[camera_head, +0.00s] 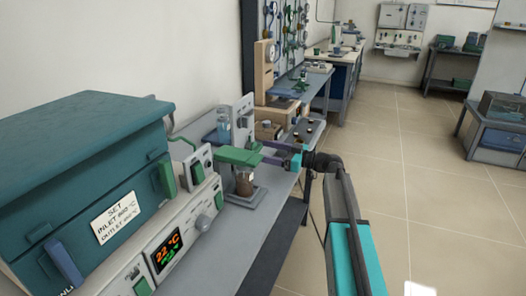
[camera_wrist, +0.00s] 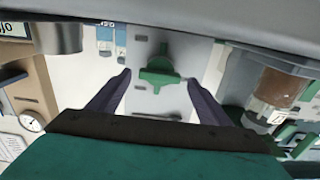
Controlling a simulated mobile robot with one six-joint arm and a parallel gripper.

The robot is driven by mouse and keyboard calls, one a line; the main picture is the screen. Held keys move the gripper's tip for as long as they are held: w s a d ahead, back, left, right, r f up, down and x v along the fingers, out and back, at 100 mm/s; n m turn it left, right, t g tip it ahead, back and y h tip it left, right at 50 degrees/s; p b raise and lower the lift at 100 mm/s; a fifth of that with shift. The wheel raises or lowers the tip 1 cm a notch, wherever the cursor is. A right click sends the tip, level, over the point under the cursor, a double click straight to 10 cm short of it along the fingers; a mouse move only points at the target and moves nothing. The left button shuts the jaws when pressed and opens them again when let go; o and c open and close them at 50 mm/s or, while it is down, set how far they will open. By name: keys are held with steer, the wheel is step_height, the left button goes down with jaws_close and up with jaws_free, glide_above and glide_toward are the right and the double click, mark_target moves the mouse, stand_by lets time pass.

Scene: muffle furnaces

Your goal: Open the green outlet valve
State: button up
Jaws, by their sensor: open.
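My gripper (camera_wrist: 158,79) is open, with one dark purple finger on each side of the handle. Both fingers look apart from it, and I cannot tell the depth between them. In the head view my gripper (camera_head: 264,151) reaches left over the bench, close to a green stand (camera_head: 239,157). I cannot make out the valve handle for certain there.
A teal furnace (camera_head: 85,150) with a label and lit display fills the left. A jar with brown contents (camera_head: 245,185) stands under the green stand, close to my gripper. A beaker of blue liquid (camera_head: 223,128) is behind. Tiled floor (camera_head: 430,200) lies open to the right.

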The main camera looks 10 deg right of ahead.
steer(key=shift+w+a, duration=0.25)
steer(key=shift+a, duration=0.2)
steer(key=c, duration=0.9)
steer(key=shift+d, duration=0.15)
steer(key=shift+c, duration=0.7)
